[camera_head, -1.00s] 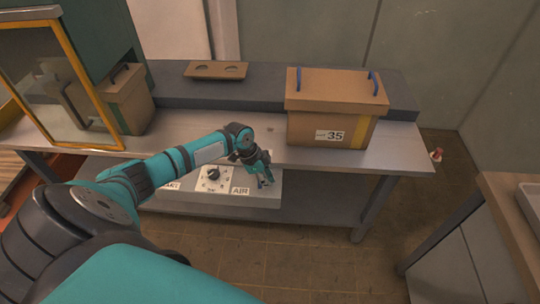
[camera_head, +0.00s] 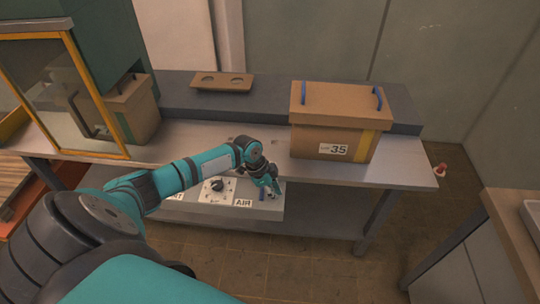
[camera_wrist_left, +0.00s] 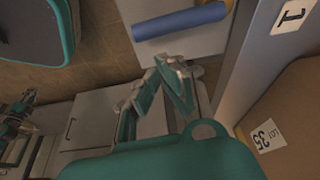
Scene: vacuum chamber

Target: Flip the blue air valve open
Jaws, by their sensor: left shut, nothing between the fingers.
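The blue air valve shows as a thick blue bar (camera_wrist_left: 180,20) at the top of the left wrist view, lying across a pale panel. In the head view, a small blue part (camera_head: 262,194) shows beside the AIR label (camera_head: 243,203). My left gripper (camera_head: 274,190) is shut and empty, just right of that label. In the wrist view its fingers (camera_wrist_left: 168,72) lie below the blue bar, with a visible gap; their depth relative to it is unclear. A small teal and dark part (camera_wrist_left: 18,115) at the wrist view's left edge appears to be my right gripper, too small to read.
The control panel with a black dial (camera_head: 217,185) sits under the bench front edge (camera_head: 400,176). A cardboard box marked 35 (camera_head: 310,138) stands on the bench above right of the gripper. Floor (camera_head: 320,265) is open in front.

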